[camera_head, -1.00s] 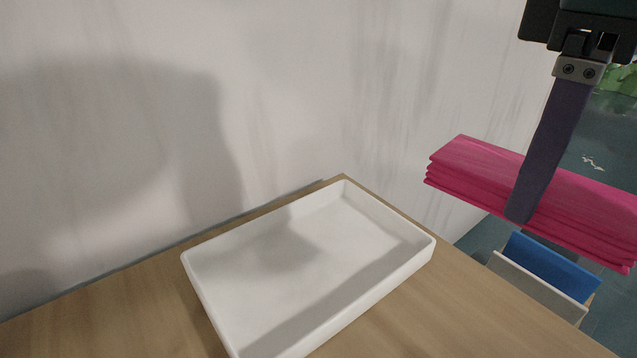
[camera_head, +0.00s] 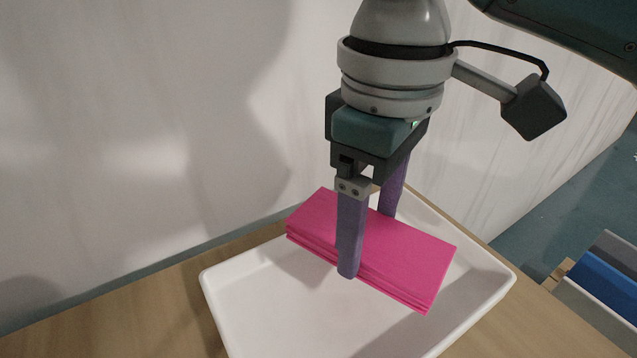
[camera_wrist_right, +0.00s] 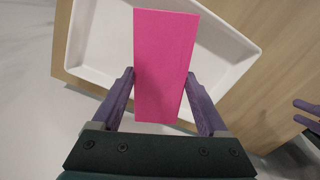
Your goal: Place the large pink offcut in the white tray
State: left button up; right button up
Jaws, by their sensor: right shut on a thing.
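The large pink offcut (camera_head: 410,252) is a folded, layered slab. My right gripper (camera_head: 366,245) is shut on it, with one purple finger on each long side. It is held over the white tray (camera_head: 245,310), and its shadow falls on the tray floor. In the right wrist view the pink offcut (camera_wrist_right: 165,65) lies between the two fingers of my right gripper (camera_wrist_right: 165,78), with the white tray (camera_wrist_right: 85,35) below it. Part of the tray is hidden behind the offcut and gripper. My left gripper is not seen in the head view.
The tray stands on a wooden table (camera_head: 165,315) against a pale wall (camera_head: 120,120). Blue and grey panels (camera_head: 605,285) stand beyond the table's right edge. A purple finger-like part (camera_wrist_right: 308,115) shows at the right edge of the wrist view.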

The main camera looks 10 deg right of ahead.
aim_at(358, 295)
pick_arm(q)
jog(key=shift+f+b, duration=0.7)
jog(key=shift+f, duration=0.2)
pick_arm(e)
notch_tip(358, 295, down, 7)
jog(key=shift+f, duration=0.35)
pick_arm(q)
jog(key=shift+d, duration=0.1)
pick_arm(e)
jog(key=shift+f, duration=0.1)
jog(key=o, duration=1.3)
